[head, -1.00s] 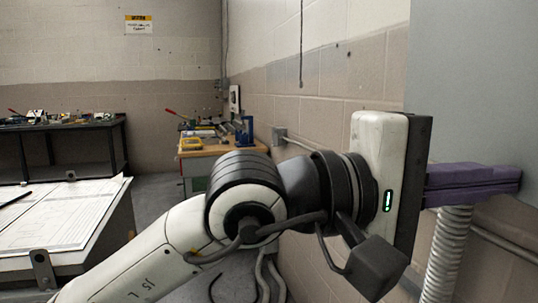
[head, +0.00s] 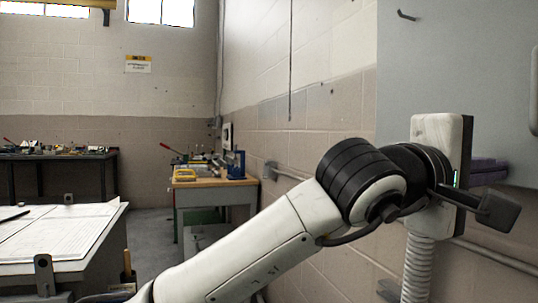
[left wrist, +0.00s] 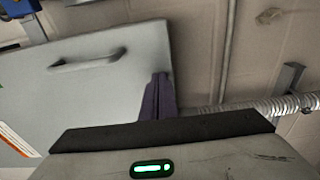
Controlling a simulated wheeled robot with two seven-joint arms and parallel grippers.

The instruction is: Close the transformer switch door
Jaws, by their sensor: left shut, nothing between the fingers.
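A large flat grey door panel (head: 450,70) fills the upper right of the head view. In the left wrist view the door (left wrist: 100,95) shows its face, a grey bar handle (left wrist: 90,58) and an orange-and-white label at its lower left. My left gripper (head: 488,165) has purple fingers, mostly hidden behind its white wrist housing. In the left wrist view the fingers (left wrist: 158,95) are together and empty, overlapping the door's right edge. I cannot tell whether they touch it. The door's hinge and its opening angle are not clear. My right gripper is not in view.
A ribbed grey conduit (head: 418,265) rises beside the block wall below my left wrist. A pipe runs low along the wall. A table with paper drawings (head: 60,235) stands at left, and a wooden-topped workbench (head: 210,182) behind. Floor between them is clear.

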